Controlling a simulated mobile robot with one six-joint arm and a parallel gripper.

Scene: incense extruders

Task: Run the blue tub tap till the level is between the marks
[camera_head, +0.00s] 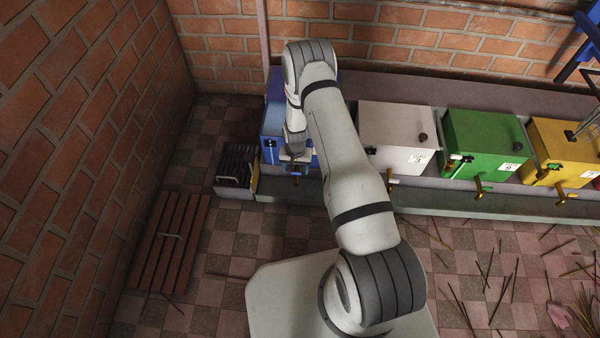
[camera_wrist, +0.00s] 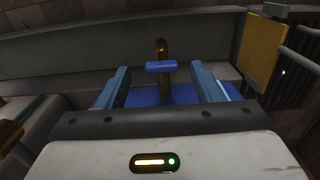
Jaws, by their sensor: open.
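The blue tub (camera_head: 271,125) stands at the left end of the row, mostly hidden behind my arm. Its brass tap (camera_head: 296,177) shows just below my gripper (camera_head: 297,156). In the wrist view the brass tap (camera_wrist: 161,49) carries a blue crossbar handle (camera_wrist: 161,67). My gripper (camera_wrist: 164,72) is open, one blue finger on each side of the handle in the picture. A gap shows on both sides, and nothing is held. I cannot tell whether the handle is turned or anything flows. The level and the marks are not visible.
White (camera_head: 395,128), green (camera_head: 485,140) and yellow (camera_head: 567,145) tubs with brass taps stand to the right. A yellow panel (camera_wrist: 261,50) and a dark rack (camera_head: 237,164) are beside the blue tub. A slatted wooden board (camera_head: 170,245) and scattered sticks (camera_head: 470,305) lie on the floor.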

